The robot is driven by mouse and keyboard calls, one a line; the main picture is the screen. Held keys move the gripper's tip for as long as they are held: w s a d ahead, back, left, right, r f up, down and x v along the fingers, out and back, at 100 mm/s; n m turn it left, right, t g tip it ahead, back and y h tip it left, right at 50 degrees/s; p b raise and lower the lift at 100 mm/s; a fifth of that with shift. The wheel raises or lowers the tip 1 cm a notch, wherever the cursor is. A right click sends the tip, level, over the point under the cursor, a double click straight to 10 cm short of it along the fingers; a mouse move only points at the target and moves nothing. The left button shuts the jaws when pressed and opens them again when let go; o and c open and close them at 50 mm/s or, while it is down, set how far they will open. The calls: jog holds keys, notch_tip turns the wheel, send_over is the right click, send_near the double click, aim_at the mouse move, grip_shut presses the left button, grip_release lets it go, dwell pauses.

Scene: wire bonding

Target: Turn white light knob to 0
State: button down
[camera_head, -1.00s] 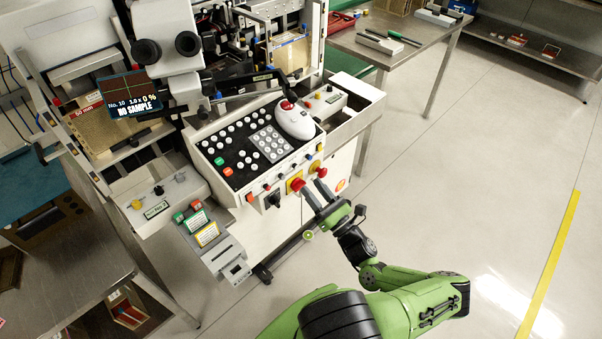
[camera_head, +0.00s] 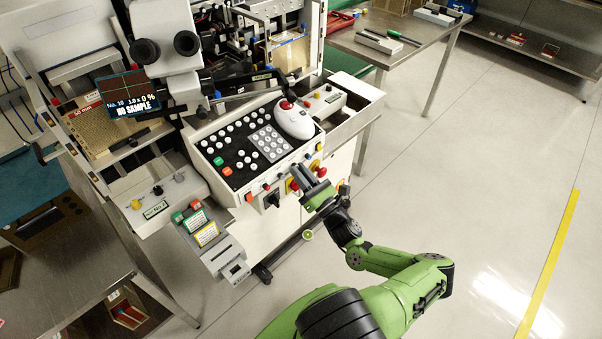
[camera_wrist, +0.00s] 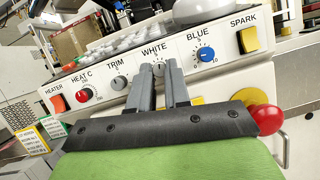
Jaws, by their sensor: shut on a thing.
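The white light knob (camera_wrist: 159,68), under the label WHITE on the machine's sloped front panel, shows only partly between my fingertips in the wrist view. My gripper (camera_wrist: 161,76) has both grey fingers on either side of this knob and is shut on it. The knob's pointer and exact setting are too small and covered to read. In the head view my gripper (camera_head: 301,173) is at the panel's front edge, and its fingers hide the white knob there.
A grey TRIM knob (camera_wrist: 119,82) is left of the white knob, and a blue BLUE knob (camera_wrist: 206,54) is right. A red HEAT C knob (camera_wrist: 83,95) sits farther left. A red button (camera_wrist: 266,117) stands close to my gripper's right side. Open floor (camera_head: 480,180) lies right of the machine.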

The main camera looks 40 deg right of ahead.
jog(key=shift+n, duration=0.6)
jog(key=shift+d+r+n+g+y+b, duration=0.25)
jog(key=shift+n+g+y+b, duration=0.95)
jog(key=shift+n, duration=4.15)
jog(key=shift+r+n+g+y+b, duration=0.35)
jog(key=shift+n+g+b, duration=0.95)
jog(key=shift+n, duration=4.1)
jog(key=shift+d+r+n+g+y+b, duration=0.2)
jog(key=shift+n+g+y+b, duration=1.05)
jog(key=shift+n, duration=4.1)
jog(key=shift+r+g+h+p, duration=0.1)
jog(key=shift+g+h+p, duration=0.35)
jog(key=shift+g, duration=0.1)
jog(key=c, duration=1.1)
grip_release()
